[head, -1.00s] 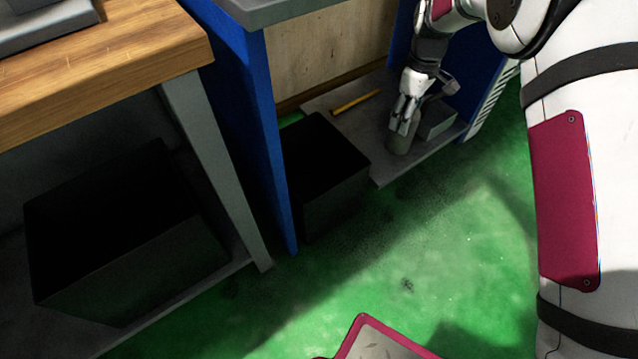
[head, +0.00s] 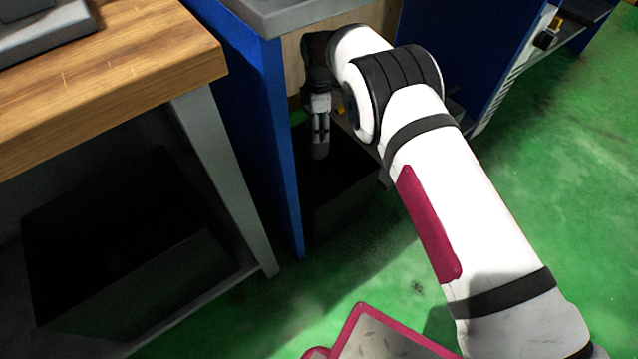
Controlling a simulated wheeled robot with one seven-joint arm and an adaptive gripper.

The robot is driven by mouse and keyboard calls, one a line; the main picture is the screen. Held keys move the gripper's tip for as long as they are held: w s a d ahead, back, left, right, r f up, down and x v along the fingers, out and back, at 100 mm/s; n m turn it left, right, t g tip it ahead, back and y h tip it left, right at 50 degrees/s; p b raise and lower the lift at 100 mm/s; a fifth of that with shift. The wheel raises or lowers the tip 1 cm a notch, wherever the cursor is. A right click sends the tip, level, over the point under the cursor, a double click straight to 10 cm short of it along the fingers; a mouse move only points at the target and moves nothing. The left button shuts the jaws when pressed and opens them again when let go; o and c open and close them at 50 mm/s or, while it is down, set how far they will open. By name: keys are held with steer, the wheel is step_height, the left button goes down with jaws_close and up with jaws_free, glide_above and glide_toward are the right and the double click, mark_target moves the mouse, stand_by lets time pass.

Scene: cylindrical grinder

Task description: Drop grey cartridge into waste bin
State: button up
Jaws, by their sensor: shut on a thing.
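The grey cartridge (head: 320,151) hangs from my gripper (head: 320,138), which is shut on its upper part. The cartridge looks upright. In the head view it appears over the opening of a black open-topped bin (head: 345,212) under the grey worktop. I cannot tell exactly how high it is above the bin's rim. My arm hides part of the shelf behind the bin. A second, larger black bin (head: 75,315) stands under the wooden bench at the left.
A blue panel (head: 282,170) stands directly left of the bin, and the grey worktop (head: 300,14) overhangs it. The wooden bench (head: 110,70) with its grey leg (head: 225,180) is at the left. The green floor (head: 560,180) is clear at the right.

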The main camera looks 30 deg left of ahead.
steer(key=shift+f+b, duration=1.5)
steer(key=shift+f, duration=1.25)
steer(key=o, duration=1.7)
steer(key=shift+c, duration=0.2)
steer(key=shift+r, duration=3.75)
